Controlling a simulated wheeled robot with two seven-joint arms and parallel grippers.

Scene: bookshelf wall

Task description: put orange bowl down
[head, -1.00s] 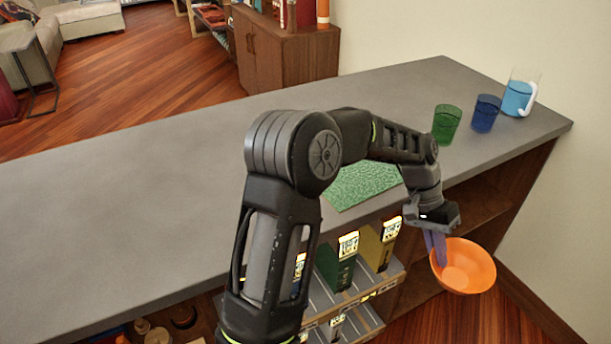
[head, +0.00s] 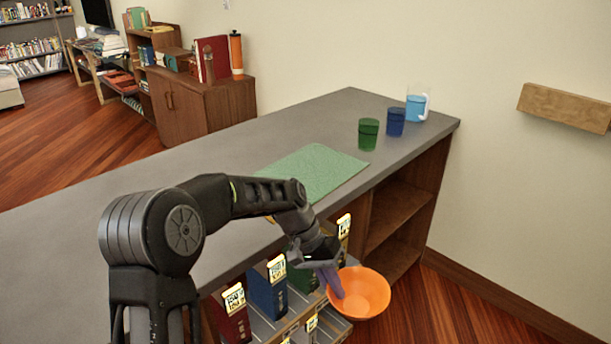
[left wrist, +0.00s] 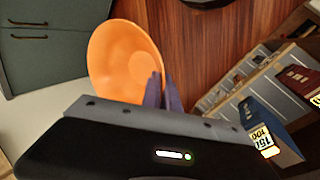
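The orange bowl (head: 362,293) hangs in the air in front of the counter's shelf side, below the level of the grey top. My left gripper (head: 333,283) has its purple fingers at the bowl's left rim and is shut on it. In the left wrist view the bowl (left wrist: 122,58) is tilted, with the fingers (left wrist: 163,92) at its lower right rim. A green mat (head: 313,172) lies flat on the counter top (head: 225,203), clear of objects. My right gripper is in no view.
A green cup (head: 368,134), a blue cup (head: 396,122) and a pitcher of blue liquid (head: 416,107) stand at the counter's far right end. Binders (head: 268,291) with labels stand on a rack below the counter edge. A wooden wall block (head: 565,107) is at right.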

